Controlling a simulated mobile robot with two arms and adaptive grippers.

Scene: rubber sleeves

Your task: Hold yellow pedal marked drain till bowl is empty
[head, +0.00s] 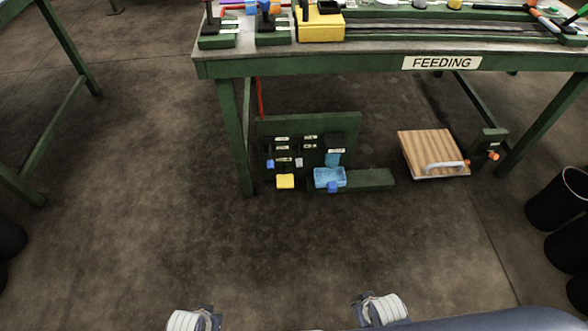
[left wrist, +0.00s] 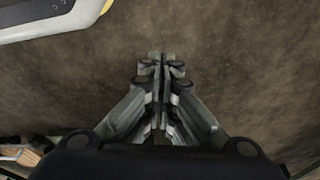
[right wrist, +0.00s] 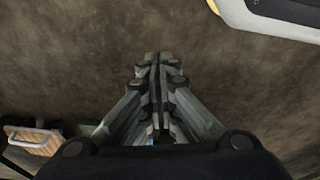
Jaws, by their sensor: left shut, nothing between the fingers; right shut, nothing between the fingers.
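The yellow pedal (head: 285,181) sits low at the front of a green panel (head: 318,130) under the table; its marking is too small to read. A blue bowl (head: 329,177) is just right of it, and I cannot tell what it holds. A blue block (head: 333,187) is at the bowl's front. My left gripper (left wrist: 158,62) is shut and empty over bare floor, well away from the pedal. My right gripper (right wrist: 158,62) is also shut and empty over floor. In the head view only parts of my arms show at the bottom edge, without the fingertips.
The green table (head: 370,62) labelled FEEDING stands above the panel, its left leg (head: 236,135) close beside it. A wooden board with a handle (head: 428,150) lies to the right. Dark bins (head: 556,203) stand at far right. The floor (head: 240,250) in front is clear.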

